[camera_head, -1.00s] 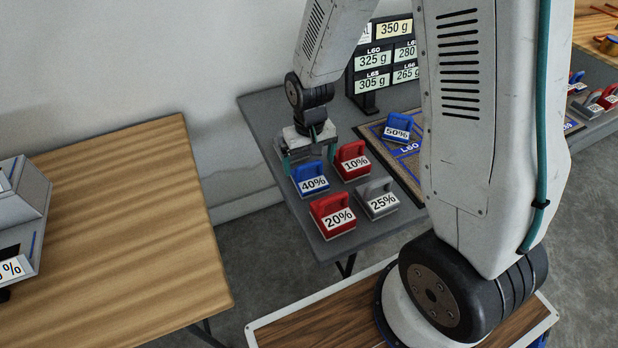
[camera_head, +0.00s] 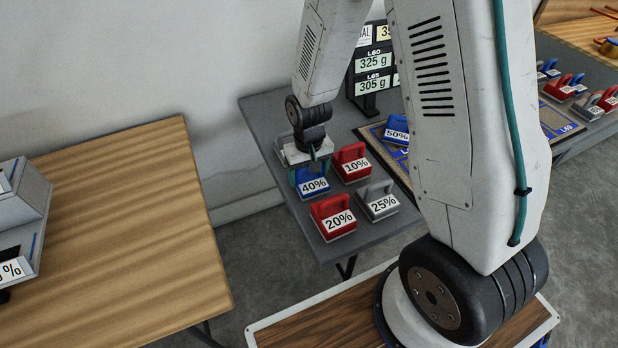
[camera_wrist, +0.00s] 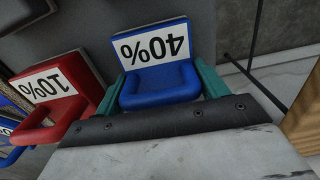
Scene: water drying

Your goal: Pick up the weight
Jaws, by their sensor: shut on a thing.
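The blue 40% weight (camera_head: 313,184) stands on the grey table among other weights in the head view. My gripper (camera_head: 308,170) is over it from above. In the wrist view the 40% weight (camera_wrist: 160,84) sits between the two teal fingers of my gripper (camera_wrist: 160,88), which are shut on its sides. Its white label faces away from the palm and reads upside down. I cannot tell whether its base is off the table.
Close by stand a red 10% weight (camera_head: 350,163), a red 20% weight (camera_head: 333,217) and a grey 25% weight (camera_head: 378,201). A blue 50% weight (camera_head: 397,130) is on a mat farther right. A display board (camera_head: 374,70) stands behind. A wooden table (camera_head: 120,220) is at left.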

